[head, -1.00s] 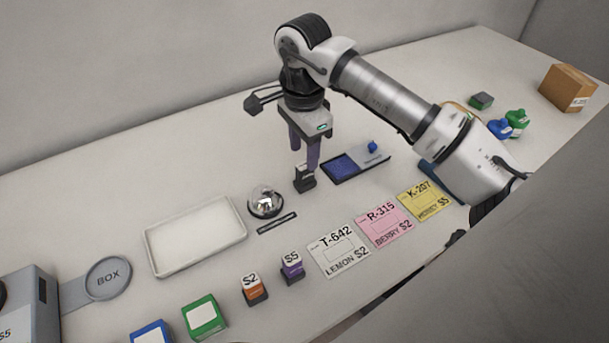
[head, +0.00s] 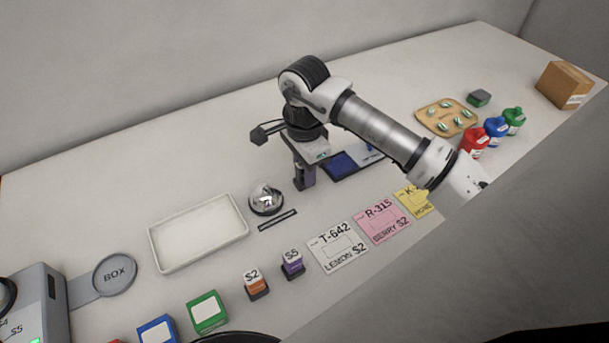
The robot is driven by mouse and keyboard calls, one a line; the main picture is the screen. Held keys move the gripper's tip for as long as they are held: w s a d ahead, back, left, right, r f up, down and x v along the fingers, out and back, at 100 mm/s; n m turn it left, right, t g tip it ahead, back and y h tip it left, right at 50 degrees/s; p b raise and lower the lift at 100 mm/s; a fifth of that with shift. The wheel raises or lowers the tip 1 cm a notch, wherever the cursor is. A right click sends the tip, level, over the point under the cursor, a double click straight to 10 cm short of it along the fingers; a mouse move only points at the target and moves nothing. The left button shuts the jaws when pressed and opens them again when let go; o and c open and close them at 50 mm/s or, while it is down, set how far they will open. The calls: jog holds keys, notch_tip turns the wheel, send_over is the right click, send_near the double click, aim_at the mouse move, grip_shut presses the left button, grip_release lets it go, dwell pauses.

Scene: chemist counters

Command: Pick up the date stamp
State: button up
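The date stamp (head: 304,184) appears to be the small black upright piece standing on the counter, left of the blue ink pad (head: 340,164). My gripper (head: 304,173) points straight down over it, with its fingers lowered around its upper part. The fingers hide most of the stamp, and only its dark lower part shows. I cannot tell whether the fingers press on it. The stamp seems to rest on the counter.
A silver dome bell (head: 265,199) stands close to the left, with a thin black strip (head: 277,220) in front. An empty white tray (head: 198,234) lies further left. Cards, including a pink one (head: 381,220), lie to the right. Bottles, including a red one (head: 473,142), stand beyond my arm.

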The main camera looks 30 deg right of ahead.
grip_shut()
jog(key=shift+r, duration=0.1)
notch_tip(320, 180, up, 20)
jog(key=b, duration=0.2)
jog(key=shift+b, duration=0.4)
jog(key=shift+o, duration=0.5)
grip_release()
jog(key=shift+c, duration=1.2)
jog(key=shift+o, duration=0.9)
jog(key=shift+c, duration=0.5)
